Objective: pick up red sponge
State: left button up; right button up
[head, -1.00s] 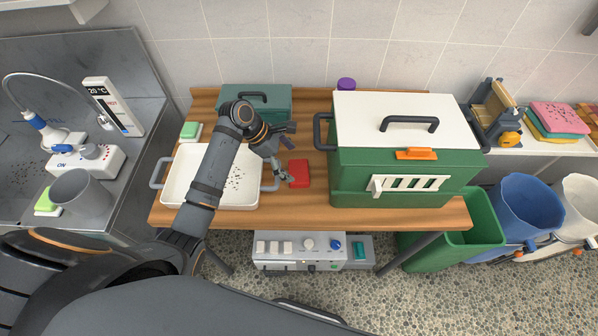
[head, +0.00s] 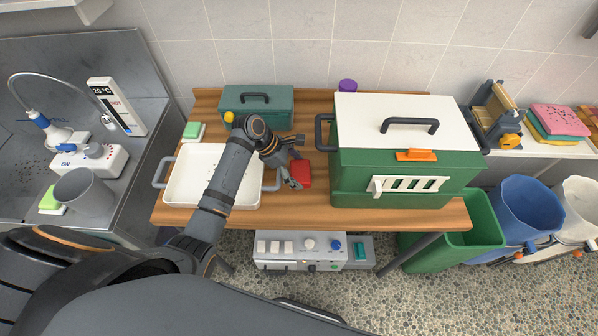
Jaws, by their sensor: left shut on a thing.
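The red sponge (head: 302,174) is a small red block on the wooden table, between the white tray and the green kennel box. My left gripper (head: 294,178) reaches over the tray from the left and is shut on the sponge at its left side. The fingers hide part of the sponge's left edge. I cannot tell whether the sponge is clear of the table top. My right gripper is not in the head view.
The white tray (head: 182,176) lies left of the sponge. The large green kennel box (head: 350,172) with a white lid stands close on the right. A teal box (head: 237,100) stands behind. Bare wooden table (head: 300,215) shows in front.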

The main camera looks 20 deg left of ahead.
pick_arm(q)
jog(key=shift+r, duration=0.5)
jog(key=shift+w+r+b, duration=0.1)
jog(key=shift+r+b, duration=0.3)
jog(key=shift+r, duration=0.4)
jog(key=s+d+r+p, duration=0.1)
jog(key=s+d+r, duration=0.3)
jog(key=s+r, duration=0.6)
jog(key=s, duration=0.3)
jog(key=shift+s+d+r, duration=0.2)
jog(key=shift+s, duration=0.1)
